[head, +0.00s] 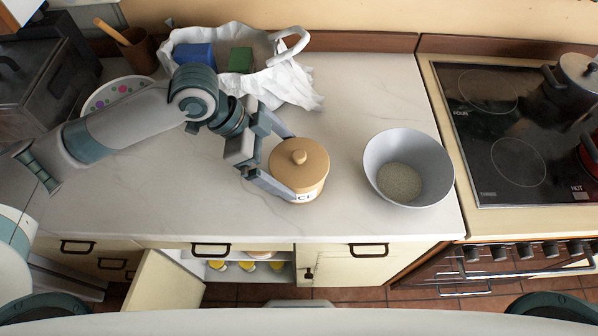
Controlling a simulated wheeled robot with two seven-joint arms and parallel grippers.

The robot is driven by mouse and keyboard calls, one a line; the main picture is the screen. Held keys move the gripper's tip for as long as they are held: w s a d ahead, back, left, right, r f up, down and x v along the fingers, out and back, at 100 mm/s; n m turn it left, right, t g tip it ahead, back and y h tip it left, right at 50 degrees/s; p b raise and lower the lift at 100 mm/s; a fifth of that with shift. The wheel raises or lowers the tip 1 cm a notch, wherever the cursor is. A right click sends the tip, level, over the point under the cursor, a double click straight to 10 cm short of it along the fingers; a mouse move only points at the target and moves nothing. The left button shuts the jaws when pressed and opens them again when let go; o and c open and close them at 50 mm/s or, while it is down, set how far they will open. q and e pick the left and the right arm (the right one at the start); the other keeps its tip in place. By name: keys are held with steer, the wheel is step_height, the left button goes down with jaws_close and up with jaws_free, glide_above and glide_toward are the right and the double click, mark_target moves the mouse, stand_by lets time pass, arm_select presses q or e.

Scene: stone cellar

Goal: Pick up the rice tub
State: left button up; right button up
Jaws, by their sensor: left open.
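The rice tub (299,164) is a round pot with a tan knobbed lid and a white body with partly hidden dark lettering. It stands upright on the white countertop, in the middle of the head view. My left gripper (283,163) comes in from the left and is open. One finger reaches behind the tub and the other passes along its front left side. I cannot tell whether either finger touches it. My right gripper is not in view.
A grey bowl (434,167) of grain stands right of the tub. A white bag (290,83) with blue and green boxes lies behind my arm. A stove (518,130) with pots is at right. An open cupboard (190,262) is below. Counter between tub and bowl is clear.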

mark_target(304, 197)
arm_select(q)
steer(key=shift+p+x, duration=0.7)
steer(key=shift+x, duration=2.25)
steer(key=c, duration=1.1)
